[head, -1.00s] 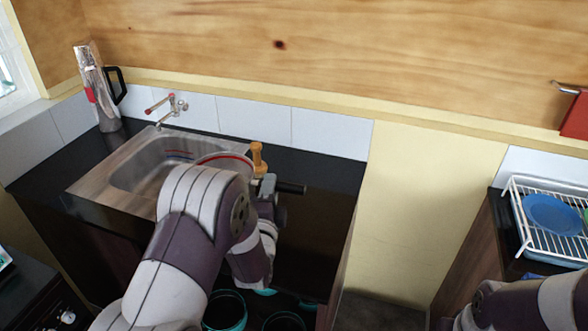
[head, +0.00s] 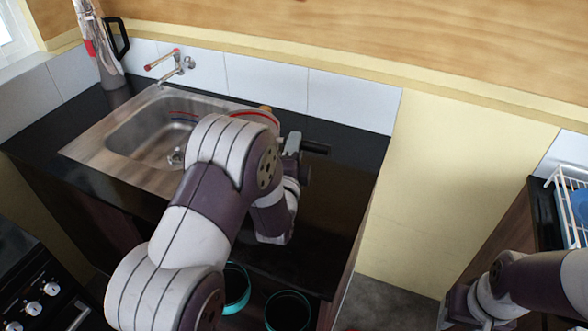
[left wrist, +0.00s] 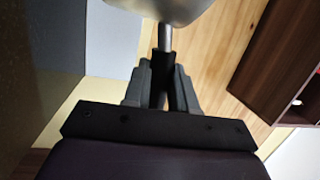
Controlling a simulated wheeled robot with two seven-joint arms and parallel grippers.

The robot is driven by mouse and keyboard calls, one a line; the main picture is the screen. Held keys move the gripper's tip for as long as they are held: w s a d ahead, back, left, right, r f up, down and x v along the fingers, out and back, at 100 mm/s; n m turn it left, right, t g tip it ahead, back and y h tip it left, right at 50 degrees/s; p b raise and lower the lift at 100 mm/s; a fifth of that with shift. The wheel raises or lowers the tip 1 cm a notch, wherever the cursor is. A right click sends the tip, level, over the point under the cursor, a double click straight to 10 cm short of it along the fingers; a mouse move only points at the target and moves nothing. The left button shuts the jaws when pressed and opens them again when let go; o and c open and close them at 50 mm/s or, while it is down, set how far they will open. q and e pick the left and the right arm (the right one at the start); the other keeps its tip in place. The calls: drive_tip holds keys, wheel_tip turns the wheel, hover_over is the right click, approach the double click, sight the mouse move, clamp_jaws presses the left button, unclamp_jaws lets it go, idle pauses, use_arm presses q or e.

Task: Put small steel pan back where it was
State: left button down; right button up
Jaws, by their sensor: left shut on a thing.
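My left gripper (head: 293,150) is over the dark counter, right of the sink. In the left wrist view its two fingers (left wrist: 162,85) are closed on the black handle of the small steel pan. The pan's rounded silver body (left wrist: 165,9) is cut off by the top edge of that view, with a short metal neck leading to the handle. In the head view a black handle end (head: 316,148) sticks out to the right of the gripper. The pan's body is not clear there, as my arm covers much of that area.
A steel sink (head: 125,138) with a tap (head: 178,66) is left of my arm. A red-rimmed vessel (head: 258,114) shows partly behind my arm. Teal-rimmed pots (head: 288,312) stand low under the counter. A stove (head: 35,285) is at lower left, a white dish rack (head: 566,205) at right.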

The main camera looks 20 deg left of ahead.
use_arm(q)
drive_tip(key=f+b, duration=0.2)
drive_tip(key=f, duration=0.1)
drive_tip(key=f+b, duration=0.2)
drive_tip(key=f, duration=0.1)
drive_tip(key=w+f+b, duration=0.1)
drive_tip(key=f+b, duration=0.1)
drive_tip(key=f, duration=0.1)
drive_tip(key=shift+a+f, duration=0.1)
drive_tip(key=shift+f, duration=0.1)
drive_tip(key=shift+f+b, duration=0.4)
drive_tip(key=shift+f, duration=0.15)
drive_tip(key=shift+a, duration=0.3)
use_arm(e)
wheel_tip(320, 180, down, 8)
drive_tip(key=w+a, duration=0.1)
drive_tip(key=shift+f, duration=0.15)
use_arm(q)
drive_tip(key=shift+f, duration=0.1)
use_arm(e)
drive_tip(key=shift+f, duration=0.1)
